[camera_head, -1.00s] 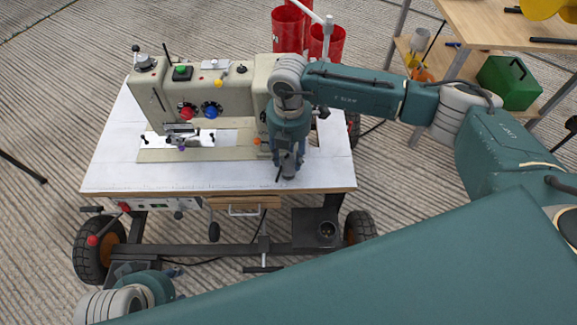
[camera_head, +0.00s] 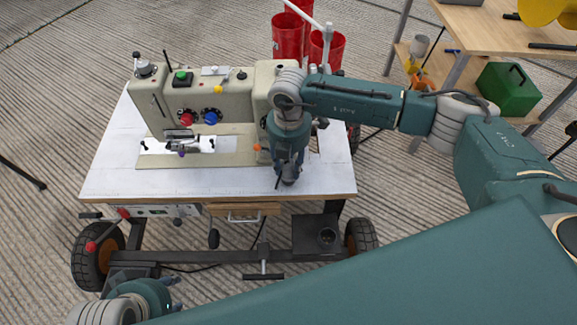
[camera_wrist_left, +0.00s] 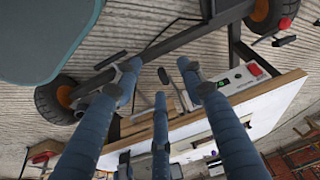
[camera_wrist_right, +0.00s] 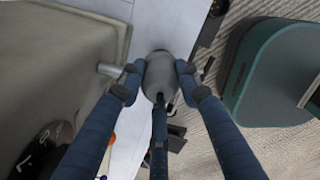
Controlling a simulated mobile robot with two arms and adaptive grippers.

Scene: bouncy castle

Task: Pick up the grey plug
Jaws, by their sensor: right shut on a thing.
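The grey plug (camera_wrist_right: 159,75) is a rounded, bottle-like grey piece in the right wrist view. The fingers of my right gripper (camera_wrist_right: 160,82) are shut around it. In the head view my right gripper (camera_head: 288,166) points down over the front right of the white sewing table (camera_head: 220,183), with the grey plug (camera_head: 291,177) partly hidden between its fingers. I cannot tell whether the plug touches the tabletop. My left gripper (camera_wrist_left: 160,72) has its fingers spread, empty, below and in front of the table.
A beige sewing machine (camera_head: 170,105) with coloured knobs stands on the table, close left of my right gripper. Red bins (camera_head: 291,35) stand behind. A wooden workbench (camera_head: 500,35) and a green box (camera_head: 509,88) are at the right. The table cart has black wheels (camera_head: 92,250).

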